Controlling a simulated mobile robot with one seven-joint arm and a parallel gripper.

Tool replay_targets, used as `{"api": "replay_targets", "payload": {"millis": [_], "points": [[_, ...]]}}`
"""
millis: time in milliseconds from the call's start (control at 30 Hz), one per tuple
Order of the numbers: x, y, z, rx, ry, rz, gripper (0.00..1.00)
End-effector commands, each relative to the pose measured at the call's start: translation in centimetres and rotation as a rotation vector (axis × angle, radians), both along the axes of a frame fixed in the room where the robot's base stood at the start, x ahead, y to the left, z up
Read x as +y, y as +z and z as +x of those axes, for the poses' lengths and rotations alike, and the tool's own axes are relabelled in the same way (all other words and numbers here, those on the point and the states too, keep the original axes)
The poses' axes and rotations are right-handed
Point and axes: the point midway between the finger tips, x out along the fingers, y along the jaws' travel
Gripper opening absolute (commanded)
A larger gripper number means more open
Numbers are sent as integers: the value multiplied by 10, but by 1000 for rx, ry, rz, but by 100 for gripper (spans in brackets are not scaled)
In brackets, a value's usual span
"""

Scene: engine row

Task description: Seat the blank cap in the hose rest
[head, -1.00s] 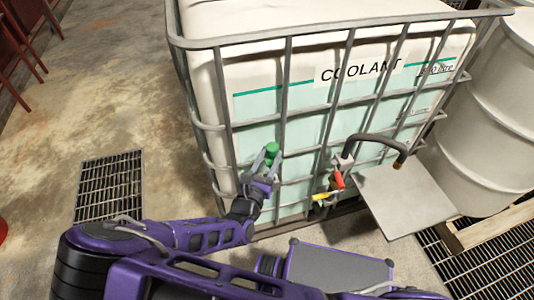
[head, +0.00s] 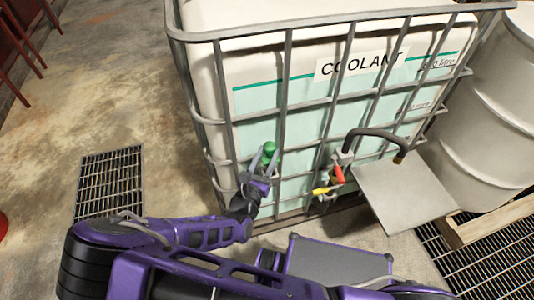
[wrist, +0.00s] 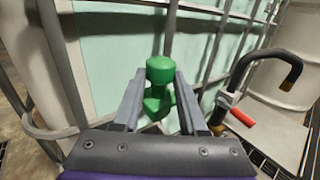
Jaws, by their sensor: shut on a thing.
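A green cap with a round knob (wrist: 160,69) and a wider green lower part (wrist: 157,104) is between the fingers of my gripper (wrist: 156,80). I take it for the blank cap. In the head view the green cap (head: 270,147) shows at the tip of my gripper (head: 264,160). My gripper is shut on it, close in front of the tank's cage at its lower left. A dark bent hose (head: 375,134) with a copper-coloured end stands out to the right. I cannot clearly make out the hose rest.
A white coolant tank (head: 262,130) in a grey bar cage fills the middle. A grey plate (head: 400,195) and a white drum (head: 495,120) stand further right.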

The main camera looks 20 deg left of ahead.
Motion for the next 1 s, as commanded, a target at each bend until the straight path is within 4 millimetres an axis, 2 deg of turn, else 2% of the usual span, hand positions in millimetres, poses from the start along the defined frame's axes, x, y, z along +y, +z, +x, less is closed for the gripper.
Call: {"api": "replay_targets", "payload": {"millis": [1000], "points": [[0,-63,0,-1,0,0,0]]}}
